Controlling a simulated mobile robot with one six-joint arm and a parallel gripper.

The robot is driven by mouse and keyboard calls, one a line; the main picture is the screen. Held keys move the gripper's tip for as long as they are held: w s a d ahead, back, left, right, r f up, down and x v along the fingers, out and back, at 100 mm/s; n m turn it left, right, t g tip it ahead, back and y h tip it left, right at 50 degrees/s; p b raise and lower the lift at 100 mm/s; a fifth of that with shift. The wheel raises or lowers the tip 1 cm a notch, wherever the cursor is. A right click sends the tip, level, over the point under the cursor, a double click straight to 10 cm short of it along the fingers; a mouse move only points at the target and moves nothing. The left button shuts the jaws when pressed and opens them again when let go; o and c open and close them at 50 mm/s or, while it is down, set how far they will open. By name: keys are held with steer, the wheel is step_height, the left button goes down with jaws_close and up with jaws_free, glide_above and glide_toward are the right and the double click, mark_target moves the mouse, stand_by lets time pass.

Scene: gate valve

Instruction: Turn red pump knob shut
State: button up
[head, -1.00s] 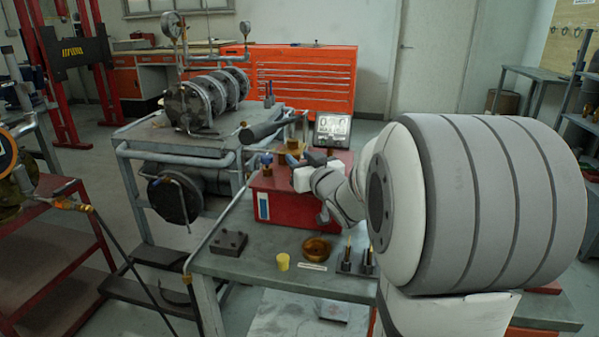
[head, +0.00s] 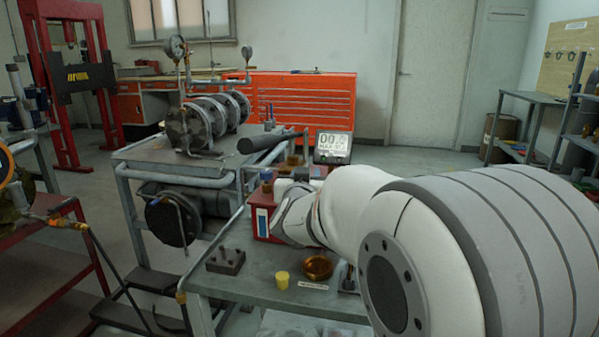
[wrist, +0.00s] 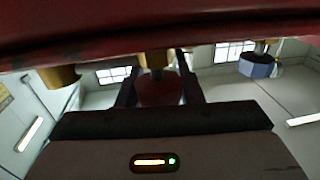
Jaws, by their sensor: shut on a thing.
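In the wrist view, a dark red knob (wrist: 160,92) sits on a brass stem below the red pump body (wrist: 150,20). My gripper (wrist: 158,88) has a dark finger on each side of the knob and is shut on it. In the head view, the red pump (head: 262,222) stands on a grey bench, and my arm covers much of it. The red knob and my fingertips are hidden there.
A blue knob (wrist: 258,65) and a brass fitting (wrist: 60,77) flank the red knob. A black pump handle (head: 268,139) sticks out left. A digital gauge (head: 333,147) stands behind. A dark block (head: 226,261), yellow cup (head: 282,280) and amber bowl (head: 318,267) lie in front.

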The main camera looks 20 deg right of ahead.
steer(key=m+g+h+p, duration=0.1)
steer(key=h+p, duration=0.1)
steer(key=m+g+h+p, duration=0.1)
steer(key=m+p, duration=0.1)
steer(key=p, duration=0.1)
steer(key=shift+d+r+g+h, duration=0.1)
steer(key=shift+r+g+h, duration=0.2)
steer(key=shift+r+h, duration=0.1)
steer(key=m+g+h+p, duration=0.2)
steer(key=g+p, duration=0.1)
steer(key=m+g+h+p, duration=0.2)
steer(key=shift+s+d+f, duration=0.25)
steer(key=shift+s, duration=0.1)
steer(key=shift+g, duration=0.3)
steer(key=o, duration=1)
steer(key=shift+f, duration=0.1)
steer(key=shift+c, duration=0.2)
steer(key=v, duration=0.7)
steer(key=shift+s+a+p, duration=0.15)
steer(key=shift+a+p, duration=0.2)
steer(key=shift+p, duration=0.05)
